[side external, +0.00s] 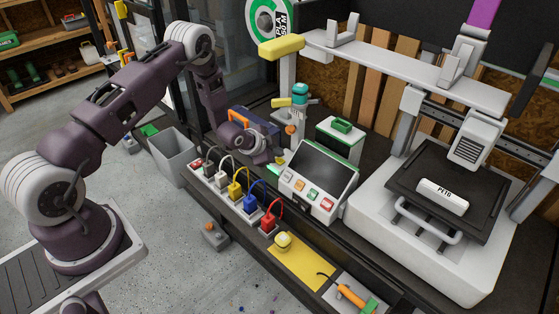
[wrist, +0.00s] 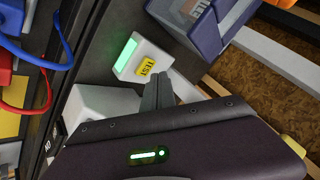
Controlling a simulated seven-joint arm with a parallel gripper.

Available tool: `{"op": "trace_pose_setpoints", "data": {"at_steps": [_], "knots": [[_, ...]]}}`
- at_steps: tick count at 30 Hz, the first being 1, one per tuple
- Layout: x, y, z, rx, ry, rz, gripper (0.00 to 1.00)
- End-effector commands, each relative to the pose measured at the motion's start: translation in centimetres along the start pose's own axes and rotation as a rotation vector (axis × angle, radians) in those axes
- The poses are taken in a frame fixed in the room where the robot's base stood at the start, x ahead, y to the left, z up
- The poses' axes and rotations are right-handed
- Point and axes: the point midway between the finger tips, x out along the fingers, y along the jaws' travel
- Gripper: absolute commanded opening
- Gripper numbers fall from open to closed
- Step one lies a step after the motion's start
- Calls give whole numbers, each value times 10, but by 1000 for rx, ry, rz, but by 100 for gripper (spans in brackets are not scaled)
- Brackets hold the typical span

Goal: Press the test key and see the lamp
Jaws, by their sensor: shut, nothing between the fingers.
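A small white box carries the yellow TEST key (wrist: 147,66), which shows in the middle of the wrist view. Beside the key is a lamp strip (wrist: 125,54) that glows bright green. The lamp also shows as a small green patch in the side view (side external: 274,170), beside my gripper. My gripper (wrist: 160,86) is shut and empty. Its fingertips are at the lower right edge of the TEST key; I cannot tell whether they touch it. In the side view, my wrist hides most of the box and the key.
A power strip (side external: 228,192) with several coloured plugs and cable loops runs along the bench front. A control panel with a dark screen (side external: 323,169) stands right of my gripper. A blue bin (side external: 251,122) is behind it. A large white printer (side external: 420,250) fills the right.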

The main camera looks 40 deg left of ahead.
Motion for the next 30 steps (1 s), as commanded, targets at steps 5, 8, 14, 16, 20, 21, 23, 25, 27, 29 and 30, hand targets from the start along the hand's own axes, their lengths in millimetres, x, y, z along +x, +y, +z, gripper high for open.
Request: {"op": "trace_pose_setpoints", "data": {"at_steps": [5, 8, 14, 16, 20, 21, 23, 25, 27, 29, 30], "knots": [[0, 0, 0, 0, 0, 1, 0], [-1, 0, -1, 0, 0, 0, 0], [-13, -10, -10, 0, 1, -1, 0], [-18, -13, -13, -1, 0, -1, 0], [-27, -20, -20, -1, 1, -1, 0], [-30, -22, -22, 0, 1, -1, 0], [-33, -24, -24, 0, 0, 0, 0], [-35, -25, -26, 0, 1, 0, 0], [-36, -26, -26, 0, 0, 0, 0], [-36, -26, -26, 0, 0, 0, 0], [-36, -26, -26, 0, 0, 0, 0]]}}
